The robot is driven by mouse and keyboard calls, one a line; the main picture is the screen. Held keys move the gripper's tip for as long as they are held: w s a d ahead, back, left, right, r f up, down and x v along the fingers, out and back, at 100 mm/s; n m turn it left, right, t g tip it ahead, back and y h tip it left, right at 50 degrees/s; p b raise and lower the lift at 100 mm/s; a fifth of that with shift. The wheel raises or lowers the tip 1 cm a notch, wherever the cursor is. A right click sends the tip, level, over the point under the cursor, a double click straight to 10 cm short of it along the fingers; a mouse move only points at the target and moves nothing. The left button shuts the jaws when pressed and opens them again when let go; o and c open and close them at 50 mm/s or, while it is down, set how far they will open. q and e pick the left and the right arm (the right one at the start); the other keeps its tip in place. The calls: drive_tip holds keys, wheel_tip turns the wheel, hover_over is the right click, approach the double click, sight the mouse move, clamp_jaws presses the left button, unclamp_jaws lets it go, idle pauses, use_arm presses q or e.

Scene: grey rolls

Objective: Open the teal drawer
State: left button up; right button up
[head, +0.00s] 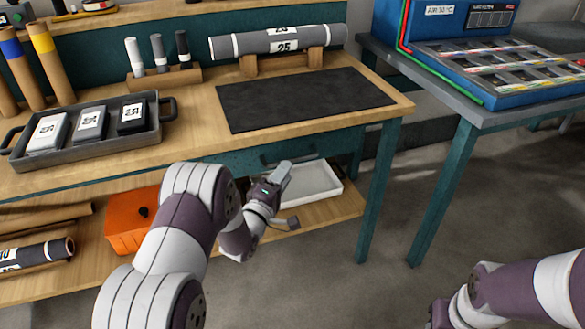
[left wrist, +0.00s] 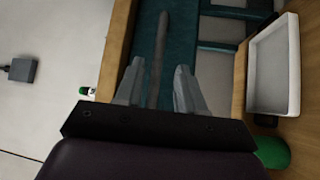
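The teal drawer (head: 243,161) sits under the wooden bench top; its front looks flush with the bench. Its grey bar handle (left wrist: 161,50) runs up the left wrist view in front of the teal front (left wrist: 185,48). My left gripper (head: 285,172) is at the drawer front, over part of the handle in the head view. In the left wrist view its two fingers (left wrist: 158,88) are apart, with the bar showing in the gap between them and no clear contact. My right gripper (head: 438,314) is at the bottom edge of the head view, mostly cut off, far from the drawer.
A white tray (head: 312,184) and an orange box (head: 130,222) stand on the lower shelf. The bench top holds a black mat (head: 300,98), a grey roll (head: 275,41) on a stand and a dark tray (head: 85,154). The floor in front is clear.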

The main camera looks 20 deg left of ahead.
sight(293, 159)
use_arm(q)
drive_tip(key=b+x, duration=0.1)
drive_tip(key=x, duration=0.4)
drive_tip(key=shift+w+d, duration=0.1)
drive_tip(key=shift+w, duration=0.3)
drive_tip(key=shift+r, duration=0.15)
clamp_jaws()
drive_tip(key=shift+s, duration=0.1)
use_arm(e)
drive_tip(key=shift+s+f, duration=0.15)
drive_tip(key=shift+f, duration=0.6)
